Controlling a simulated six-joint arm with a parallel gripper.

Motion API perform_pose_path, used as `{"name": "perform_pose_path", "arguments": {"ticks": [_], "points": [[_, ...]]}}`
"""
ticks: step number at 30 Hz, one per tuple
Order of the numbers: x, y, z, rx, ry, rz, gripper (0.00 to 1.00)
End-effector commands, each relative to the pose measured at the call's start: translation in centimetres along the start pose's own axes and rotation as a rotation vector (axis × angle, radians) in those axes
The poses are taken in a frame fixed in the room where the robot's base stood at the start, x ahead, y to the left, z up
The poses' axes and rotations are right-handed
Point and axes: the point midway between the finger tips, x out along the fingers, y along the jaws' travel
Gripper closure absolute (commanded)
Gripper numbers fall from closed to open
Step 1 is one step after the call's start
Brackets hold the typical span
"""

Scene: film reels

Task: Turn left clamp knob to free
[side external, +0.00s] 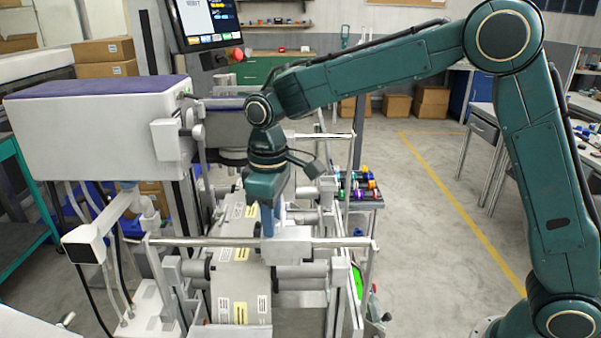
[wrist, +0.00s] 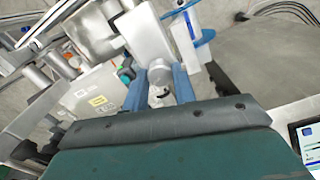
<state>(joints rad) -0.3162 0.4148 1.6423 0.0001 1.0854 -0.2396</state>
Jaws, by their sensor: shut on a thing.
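My gripper (side external: 268,222) points down over the web machine in the side view, with its blue fingers low at the cross rail. In the wrist view, the two blue fingers of my gripper (wrist: 161,78) stand on either side of a small pale grey part that looks like the left clamp knob (wrist: 160,91), with a dark mark on it. The fingers are shut on it. A pale clamp block (wrist: 146,38) lies just beyond the fingers. In the side view the knob is hidden behind the fingers, so its turned angle cannot be told.
A cross rail (side external: 170,241) runs close by the fingers. Labelled web material (side external: 238,281) passes over rollers below. A green-edged part (wrist: 125,72) sits just left of the fingers.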

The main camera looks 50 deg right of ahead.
Motion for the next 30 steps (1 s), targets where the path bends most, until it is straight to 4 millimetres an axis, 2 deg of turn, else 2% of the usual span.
{"name": "perform_pose_path", "arguments": {"ticks": [30], "points": [[-0.11,-0.05,-0.06,-0.957,0.004,0.003,0.96]]}}
